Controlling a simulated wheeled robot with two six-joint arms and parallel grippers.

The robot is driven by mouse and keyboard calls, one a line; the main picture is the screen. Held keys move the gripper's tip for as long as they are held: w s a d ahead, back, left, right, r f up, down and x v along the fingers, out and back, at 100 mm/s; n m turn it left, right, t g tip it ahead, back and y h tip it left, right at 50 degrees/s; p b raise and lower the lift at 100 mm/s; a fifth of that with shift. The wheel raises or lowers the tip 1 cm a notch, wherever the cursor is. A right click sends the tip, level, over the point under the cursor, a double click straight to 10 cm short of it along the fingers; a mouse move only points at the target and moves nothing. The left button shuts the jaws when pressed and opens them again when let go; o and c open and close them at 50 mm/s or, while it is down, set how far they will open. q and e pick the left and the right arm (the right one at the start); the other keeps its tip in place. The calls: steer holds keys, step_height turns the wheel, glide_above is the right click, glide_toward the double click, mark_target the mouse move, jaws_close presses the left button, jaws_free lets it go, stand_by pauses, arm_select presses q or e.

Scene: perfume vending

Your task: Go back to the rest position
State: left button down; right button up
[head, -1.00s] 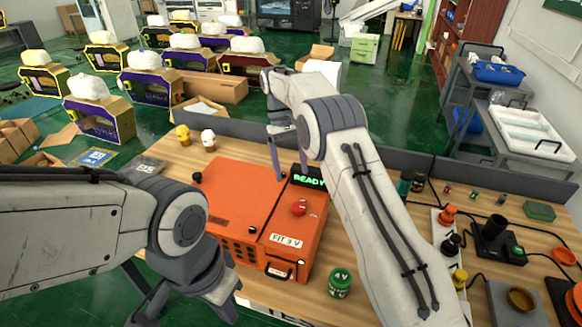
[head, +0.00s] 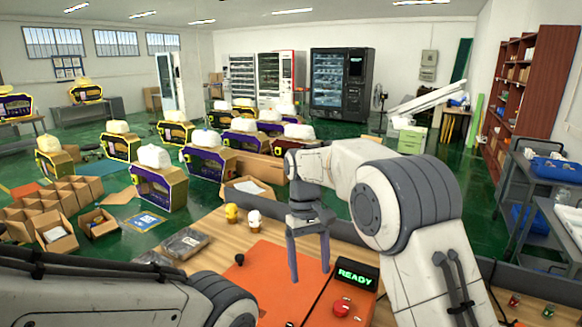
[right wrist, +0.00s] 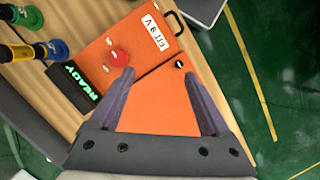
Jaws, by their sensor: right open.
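My right gripper (head: 310,274) is open and empty, its two purple-grey fingers pointing down over the orange box (head: 262,272). In the right wrist view the spread fingers (right wrist: 158,75) also show over the orange box (right wrist: 160,105), with nothing between them. The box bears a red button (head: 342,307) and a label (right wrist: 155,33). A black display (head: 357,277) with green "READY" stands beside it. My left forearm crosses the lower left of the head view; its gripper is out of frame.
A yellow figure (head: 231,213) and a white figure (head: 254,219) stand on the wooden table's far side. Cardboard boxes (head: 45,225) and several topped display units lie beyond on the green floor. A grey cart (head: 530,185) and a red-brown shelf (head: 527,88) stand at right.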

steer(key=s+a+n+t+b, duration=0.1)
steer(key=s+a+n+t, duration=0.15)
steer(key=s, duration=1.35)
steer(key=s+d+f+y, duration=0.1)
steer(key=s+f, duration=0.1)
steer(key=s, duration=0.4)
steer(key=s+d+f, duration=0.1)
steer(key=s, duration=0.5)
steer(key=shift+s+d+f+y+b, duration=0.25)
steer(key=shift+s+f+y+b, duration=0.05)
steer(key=shift+s+f+y, duration=0.1)
